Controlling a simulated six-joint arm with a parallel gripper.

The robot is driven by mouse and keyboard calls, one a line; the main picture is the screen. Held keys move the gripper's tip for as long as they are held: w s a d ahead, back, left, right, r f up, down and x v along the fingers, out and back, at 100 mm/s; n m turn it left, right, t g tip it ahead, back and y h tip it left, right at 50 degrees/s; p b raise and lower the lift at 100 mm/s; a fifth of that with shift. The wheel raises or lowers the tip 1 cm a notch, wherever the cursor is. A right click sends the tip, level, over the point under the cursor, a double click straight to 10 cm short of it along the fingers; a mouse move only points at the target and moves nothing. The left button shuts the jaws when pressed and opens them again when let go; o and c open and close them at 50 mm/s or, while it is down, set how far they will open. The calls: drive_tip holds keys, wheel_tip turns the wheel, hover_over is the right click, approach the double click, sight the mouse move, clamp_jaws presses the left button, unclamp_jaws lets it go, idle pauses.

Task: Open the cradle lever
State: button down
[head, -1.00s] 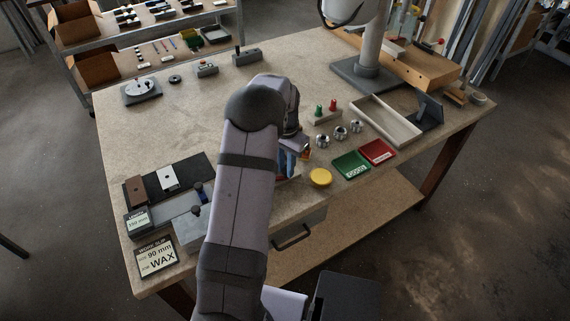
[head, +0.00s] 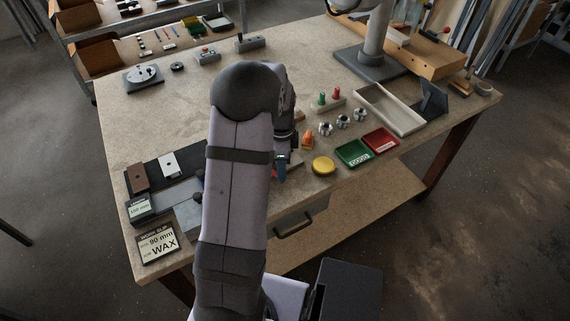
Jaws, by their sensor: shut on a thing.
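My gripper (head: 282,168) shows only in part at the table's front edge, right of my forearm. Its tips show blue, low over a red piece (head: 296,162). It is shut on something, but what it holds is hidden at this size. I cannot make out the cradle lever; my arm covers much of the table there.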

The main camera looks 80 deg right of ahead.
drive_tip(key=shift+w+a+r+m, duration=0.1)
drive_tip(key=shift+w+a+m, duration=0.2)
drive_tip(key=shift+m, duration=0.4)
drive_tip(key=shift+w+a+m, duration=0.2)
drive_tip(key=shift+a+m, duration=0.05)
drive_tip(key=shift+m, duration=0.45)
drive_tip(key=c, duration=1.6)
unclamp_jaws()
drive_tip(key=shift+a, duration=0.1)
wheel_tip(320, 180, up, 7)
drive_tip(key=shift+r+b, duration=0.15)
drive_tip(key=shift+b, duration=0.85)
